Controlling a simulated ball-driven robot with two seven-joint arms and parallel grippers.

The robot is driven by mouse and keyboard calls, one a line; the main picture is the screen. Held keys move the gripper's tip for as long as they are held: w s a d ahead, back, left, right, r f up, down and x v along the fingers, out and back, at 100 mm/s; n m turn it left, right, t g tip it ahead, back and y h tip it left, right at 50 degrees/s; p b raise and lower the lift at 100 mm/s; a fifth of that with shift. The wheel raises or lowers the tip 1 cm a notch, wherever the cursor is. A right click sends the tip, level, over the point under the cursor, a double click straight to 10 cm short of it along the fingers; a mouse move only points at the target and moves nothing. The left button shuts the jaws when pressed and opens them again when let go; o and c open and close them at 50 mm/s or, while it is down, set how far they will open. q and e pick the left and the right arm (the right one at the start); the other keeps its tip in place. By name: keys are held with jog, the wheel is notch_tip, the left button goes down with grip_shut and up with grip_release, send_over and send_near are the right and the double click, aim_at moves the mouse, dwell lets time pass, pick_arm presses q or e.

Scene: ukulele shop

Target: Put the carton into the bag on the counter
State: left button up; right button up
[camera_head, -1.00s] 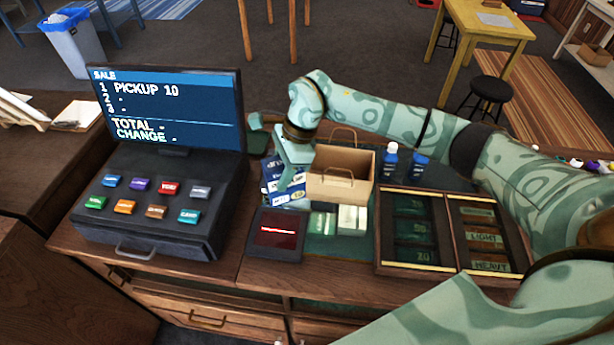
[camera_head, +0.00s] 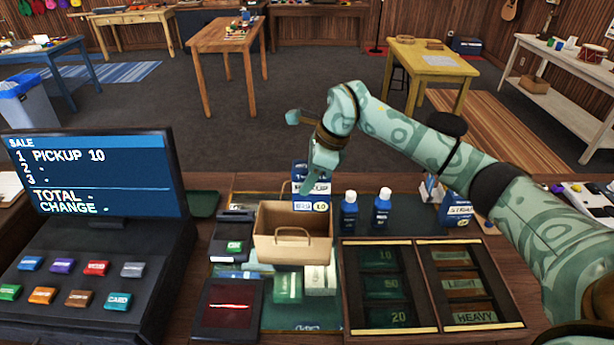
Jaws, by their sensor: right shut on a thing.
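The carton (camera_head: 312,188) is blue and white and upright, with a label at its base. My right gripper (camera_head: 318,166) comes down from above and is shut on its top. The open brown paper bag (camera_head: 283,248) stands on the counter (camera_head: 214,315), with one handle at its front. The carton shows at the bag's back right rim. I cannot tell whether its base is over the opening or just behind the bag. My left gripper is not in view.
Two blue bottles (camera_head: 349,211) (camera_head: 382,209) stand right of the bag. A divided tray (camera_head: 431,325) lies front right. Small green and white boxes (camera_head: 288,286) sit before the bag, beside a red-lit scanner (camera_head: 229,308). The register (camera_head: 92,190) is at left.

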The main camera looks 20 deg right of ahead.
jog(key=shift+f+b, duration=1.3)
jog(key=shift+f, duration=0.65)
notch_tip(320, 180, down, 8)
jog(key=b, duration=0.4)
jog(key=shift+r, duration=0.1)
jog(key=o, duration=1.1)
jog(key=shift+o, duration=0.2)
